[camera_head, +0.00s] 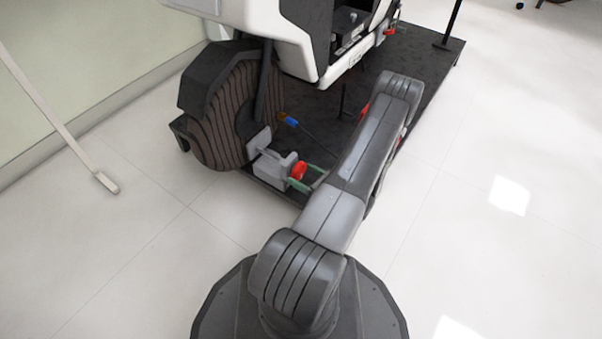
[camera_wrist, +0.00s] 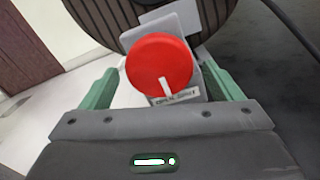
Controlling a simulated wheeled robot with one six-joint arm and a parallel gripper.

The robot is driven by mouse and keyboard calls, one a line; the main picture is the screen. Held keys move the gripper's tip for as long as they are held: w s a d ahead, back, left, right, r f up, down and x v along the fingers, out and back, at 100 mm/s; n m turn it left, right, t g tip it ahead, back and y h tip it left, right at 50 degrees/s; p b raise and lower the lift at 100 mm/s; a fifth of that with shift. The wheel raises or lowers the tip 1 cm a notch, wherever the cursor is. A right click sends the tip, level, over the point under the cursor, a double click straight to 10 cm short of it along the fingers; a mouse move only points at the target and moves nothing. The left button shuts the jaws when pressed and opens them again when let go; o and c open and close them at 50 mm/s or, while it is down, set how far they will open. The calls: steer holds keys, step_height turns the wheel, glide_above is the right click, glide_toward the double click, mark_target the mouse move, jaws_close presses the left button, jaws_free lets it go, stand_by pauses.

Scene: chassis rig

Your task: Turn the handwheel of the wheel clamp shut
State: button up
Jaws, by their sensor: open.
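The red round handwheel (camera_wrist: 158,62) with a white mark on its face sits on the grey wheel clamp (camera_wrist: 182,24). In the wrist view my gripper (camera_wrist: 164,88) is open, with one green finger on each side of the handwheel and a gap on both sides. In the head view the clamp (camera_head: 272,166) stands against the dark ribbed wheel (camera_head: 219,125), and the red handwheel (camera_head: 299,170) faces my gripper (camera_head: 308,176). My arm partly hides the gripper there. A labelled plate (camera_wrist: 178,98) shows below the handwheel.
The wheel belongs to a white-bodied rig on a dark platform (camera_head: 420,60). A blue-tipped part (camera_head: 290,122) lies behind the clamp. The pale floor (camera_head: 480,250) at right is clear.

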steer(key=p+v, duration=0.3)
steer(key=v, duration=0.9)
steer(key=shift+s+d, duration=0.1)
steer(key=shift+d, duration=0.15)
steer(key=b+x, duration=0.3)
steer(key=x, duration=1.1)
steer(key=shift+b, duration=0.4)
steer(key=shift+s, duration=0.1)
